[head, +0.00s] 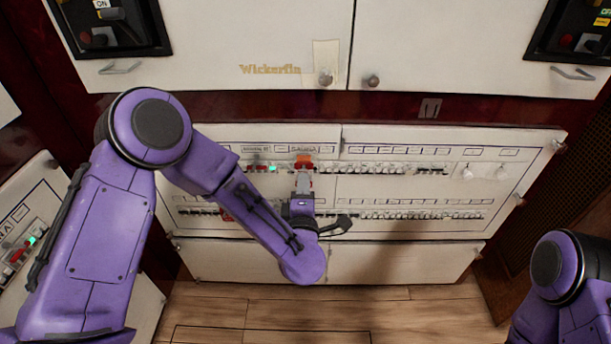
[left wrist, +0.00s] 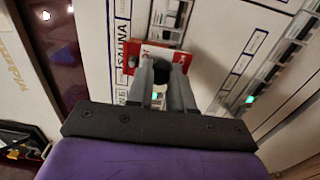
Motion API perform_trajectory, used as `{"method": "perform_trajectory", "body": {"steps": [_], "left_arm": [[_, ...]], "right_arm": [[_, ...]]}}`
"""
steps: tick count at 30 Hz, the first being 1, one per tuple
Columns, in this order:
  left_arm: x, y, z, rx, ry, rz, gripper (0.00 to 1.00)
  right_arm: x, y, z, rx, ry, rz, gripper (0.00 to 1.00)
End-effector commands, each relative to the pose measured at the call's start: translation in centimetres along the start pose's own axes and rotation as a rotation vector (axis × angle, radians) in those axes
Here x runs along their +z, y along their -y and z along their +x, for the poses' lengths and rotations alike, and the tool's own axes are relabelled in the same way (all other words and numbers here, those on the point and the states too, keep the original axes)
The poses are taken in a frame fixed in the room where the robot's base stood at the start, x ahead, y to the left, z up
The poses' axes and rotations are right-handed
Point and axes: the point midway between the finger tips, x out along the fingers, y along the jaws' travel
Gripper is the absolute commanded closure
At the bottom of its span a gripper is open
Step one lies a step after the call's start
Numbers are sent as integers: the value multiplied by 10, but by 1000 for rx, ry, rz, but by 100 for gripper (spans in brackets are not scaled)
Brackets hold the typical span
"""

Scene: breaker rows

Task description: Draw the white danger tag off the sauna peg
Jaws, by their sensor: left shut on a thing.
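The white danger tag (left wrist: 155,50), with red markings, shows between the fingertips of my left gripper (left wrist: 163,62) in the left wrist view. The left gripper is shut on the tag, beside the SAUNA label (left wrist: 121,45). In the head view my left gripper (head: 304,176) reaches up to the SAUNA position on the upper breaker row. An orange-red piece (head: 303,162) shows at its fingertips there. The peg is hidden behind the tag and fingers, so I cannot tell whether the tag is still on it. My right gripper is out of view.
The white breaker panel (head: 430,205) carries two rows of switches, with a green light (head: 273,168) left of the gripper. White cabinet doors (head: 210,45) with knobs hang above. Another panel (head: 25,245) stands at the left. Wooden floor (head: 390,315) lies below.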

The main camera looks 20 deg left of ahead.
Motion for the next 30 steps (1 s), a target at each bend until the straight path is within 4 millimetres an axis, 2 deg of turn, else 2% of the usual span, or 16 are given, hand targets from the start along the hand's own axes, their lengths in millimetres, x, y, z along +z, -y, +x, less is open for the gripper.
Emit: {"method": "perform_trajectory", "body": {"steps": [30], "left_arm": [[0, -1, -38, -1, 2, 1, 100]], "right_arm": [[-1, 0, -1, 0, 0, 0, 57]]}}
